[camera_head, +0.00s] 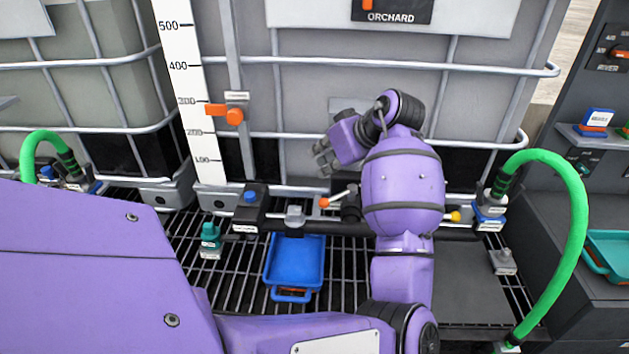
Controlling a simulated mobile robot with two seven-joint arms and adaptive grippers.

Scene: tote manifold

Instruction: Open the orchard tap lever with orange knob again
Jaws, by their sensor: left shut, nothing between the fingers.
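The orange knob (324,202) sits at the left end of a short, pale lever. The lever runs right to a dark valve body (350,207) on the black pipe in front of the tote cage. The valve is partly hidden behind my arm. My left gripper (323,157) is shut and empty. It is above the orange knob, apart from it in the picture, in front of the cage. The ORCHARD sign (391,16) is on the tote at the top. My right gripper is out of view.
A blue tray (294,262) lies on the slatted grate below the pipe. A yellow knob (455,216) shows right of my forearm. A green hose (572,210) arcs down at the right. An orange marker (233,115) is on the level scale. A teal fitting (210,238) stands left of the tray.

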